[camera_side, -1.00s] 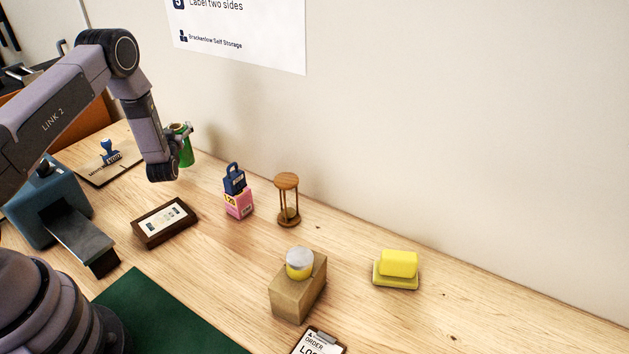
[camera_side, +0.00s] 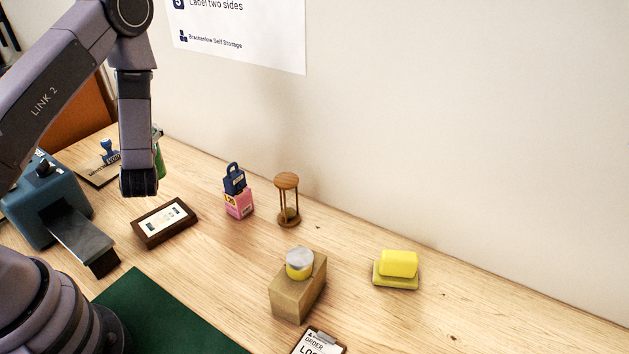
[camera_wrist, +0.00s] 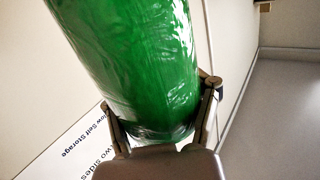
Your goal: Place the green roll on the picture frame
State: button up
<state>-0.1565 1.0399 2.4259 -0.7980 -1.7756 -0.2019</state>
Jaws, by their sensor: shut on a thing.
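The green roll (camera_wrist: 140,60) fills the upper middle of the wrist view, and my gripper (camera_wrist: 165,125) is shut on it, with a finger on each side. In the side view only a sliver of the green roll (camera_side: 160,158) shows behind my arm, above the table. Most of my gripper is hidden there by the arm; a small part shows at the arm's right edge (camera_side: 158,133). The picture frame (camera_side: 165,223), dark brown with a pale picture, lies flat on the table, in front of and slightly right of the roll in the side view. Nothing lies on it.
A blue padlock on a pink box (camera_side: 238,203) and an hourglass (camera_side: 288,200) stand right of the frame. A stamp (camera_side: 109,152) sits behind. A cardboard box (camera_side: 298,288) and yellow block (camera_side: 398,264) are farther right.

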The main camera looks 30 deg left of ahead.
jog(key=s+d+n+g+y, duration=0.1)
jog(key=s+d+n+g, duration=0.1)
jog(key=s+d+n+g+y, duration=0.1)
jog(key=s+g, duration=0.1)
jog(key=shift+f+n+y, duration=0.3)
jog(key=shift+f, duration=0.1)
jog(key=shift+s+f+g, duration=0.15)
jog(key=shift+s+g, duration=0.1)
jog(key=shift+g, duration=0.15)
notch_tip(320, 180, down, 8)
jog(key=shift+s+n, duration=0.15)
jog(key=shift+n, duration=0.15)
jog(key=shift+d, duration=0.1)
jog(key=o, duration=1.4)
jog(key=shift+c, duration=0.2)
